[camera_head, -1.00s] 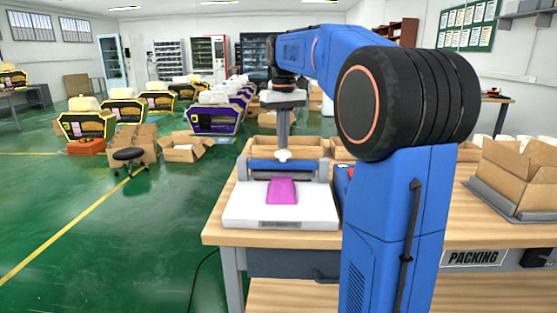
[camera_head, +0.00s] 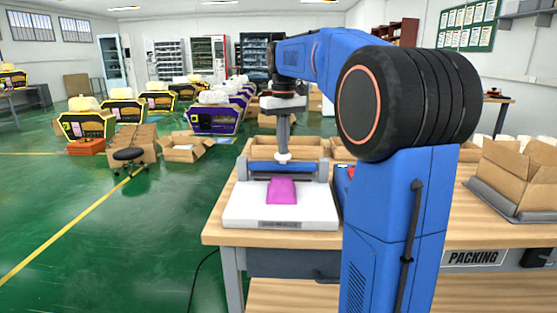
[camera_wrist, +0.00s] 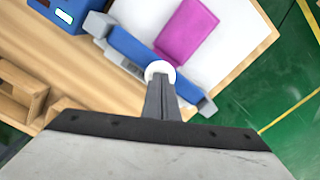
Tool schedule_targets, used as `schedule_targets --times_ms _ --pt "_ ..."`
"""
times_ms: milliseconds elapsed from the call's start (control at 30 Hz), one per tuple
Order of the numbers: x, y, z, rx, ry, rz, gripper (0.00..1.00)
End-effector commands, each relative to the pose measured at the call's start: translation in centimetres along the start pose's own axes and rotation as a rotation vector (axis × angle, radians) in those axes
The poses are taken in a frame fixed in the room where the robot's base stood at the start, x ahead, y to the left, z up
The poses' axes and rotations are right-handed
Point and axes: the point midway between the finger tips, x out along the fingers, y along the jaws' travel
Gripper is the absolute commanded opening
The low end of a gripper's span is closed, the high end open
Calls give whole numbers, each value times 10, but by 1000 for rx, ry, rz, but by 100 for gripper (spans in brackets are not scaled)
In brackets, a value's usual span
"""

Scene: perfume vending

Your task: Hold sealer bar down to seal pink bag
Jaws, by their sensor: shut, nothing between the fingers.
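The sealer (camera_head: 282,214) is a white flat base with a blue bar (camera_head: 262,166) across its back, on the wooden table. The pink bag (camera_head: 282,190) lies flat on the base, its far end at the bar. My gripper (camera_head: 283,154) points straight down over the middle of the bar, its tips at a white round knob. In the wrist view my shut gripper (camera_wrist: 161,78) meets the white knob (camera_wrist: 160,69) beside the blue bar (camera_wrist: 144,56), and the pink bag (camera_wrist: 187,32) lies beyond. Whether the tips press the knob or only touch it I cannot tell.
The wooden table (camera_head: 222,235) has cardboard trays (camera_head: 310,145) behind the sealer and an open cardboard box (camera_head: 515,180) at the right. A blue device (camera_wrist: 78,12) stands beside the sealer.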

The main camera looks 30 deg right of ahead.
Motion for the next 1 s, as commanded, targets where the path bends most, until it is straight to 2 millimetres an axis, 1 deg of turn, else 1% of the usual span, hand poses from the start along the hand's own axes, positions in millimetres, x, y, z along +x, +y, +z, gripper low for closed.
schedule_targets --times_ms 1000 --pt "24 0 0 0 -1 0 0"
